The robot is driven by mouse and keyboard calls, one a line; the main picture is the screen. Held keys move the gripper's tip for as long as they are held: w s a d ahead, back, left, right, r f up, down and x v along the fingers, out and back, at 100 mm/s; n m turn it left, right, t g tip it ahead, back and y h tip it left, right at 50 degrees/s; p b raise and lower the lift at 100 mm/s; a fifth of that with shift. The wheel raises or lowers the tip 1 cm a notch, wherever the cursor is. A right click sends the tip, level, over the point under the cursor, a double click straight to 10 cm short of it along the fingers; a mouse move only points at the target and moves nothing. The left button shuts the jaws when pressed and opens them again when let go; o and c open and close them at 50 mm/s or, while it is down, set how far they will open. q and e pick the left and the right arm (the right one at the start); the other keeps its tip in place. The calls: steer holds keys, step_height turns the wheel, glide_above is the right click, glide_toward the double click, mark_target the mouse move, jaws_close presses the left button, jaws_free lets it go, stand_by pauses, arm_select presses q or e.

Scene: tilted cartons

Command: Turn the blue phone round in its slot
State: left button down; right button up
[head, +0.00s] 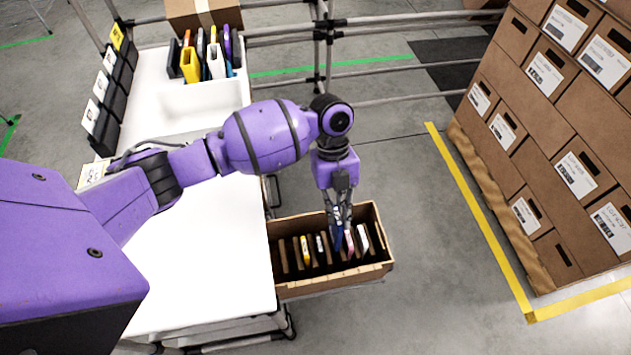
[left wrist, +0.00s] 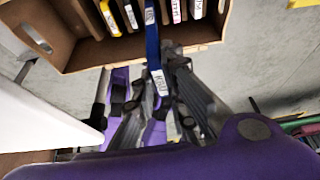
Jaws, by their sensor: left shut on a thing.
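The blue phone (head: 338,238) is held between the fingertips of my left gripper (head: 340,222), over the right part of a brown divided carton (head: 335,282). In the left wrist view the blue phone (left wrist: 153,45) stands on edge and bears a white label. It reaches from the carton's slots (left wrist: 140,50) toward the fingers (left wrist: 162,105). I cannot tell whether its lower end is still inside a slot. Several other phones stand in the slots, among them a yellow one (head: 305,251) and a white one (head: 363,239). My right gripper is not in view.
A white table (head: 225,250) lies left of the carton. On it stand a white bin (head: 200,97) with colourful upright items and a row of black holders (head: 105,115). Stacked brown boxes (head: 550,130) stand at the right. Open floor (head: 440,270) lies between.

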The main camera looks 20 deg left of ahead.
arm_select(q)
steer(key=shift+w, duration=0.2)
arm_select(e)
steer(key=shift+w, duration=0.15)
arm_select(q)
steer(key=shift+d+f+b, duration=0.1)
steer(key=shift+f+b, duration=0.95)
steer(key=shift+f, duration=0.15)
steer(key=shift+f+b, duration=0.9)
steer(key=shift+f, duration=0.25)
steer(key=shift+f+b, duration=1.55)
steer(key=shift+f, duration=1.05)
steer(key=shift+f+b, duration=1.6)
steer(key=shift+f, duration=1.3)
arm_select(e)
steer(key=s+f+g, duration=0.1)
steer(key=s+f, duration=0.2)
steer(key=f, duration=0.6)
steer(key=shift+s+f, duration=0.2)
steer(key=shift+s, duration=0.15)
arm_select(q)
steer(key=shift+w, duration=0.1)
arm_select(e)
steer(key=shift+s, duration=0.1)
arm_select(q)
steer(key=shift+f+b, duration=0.3)
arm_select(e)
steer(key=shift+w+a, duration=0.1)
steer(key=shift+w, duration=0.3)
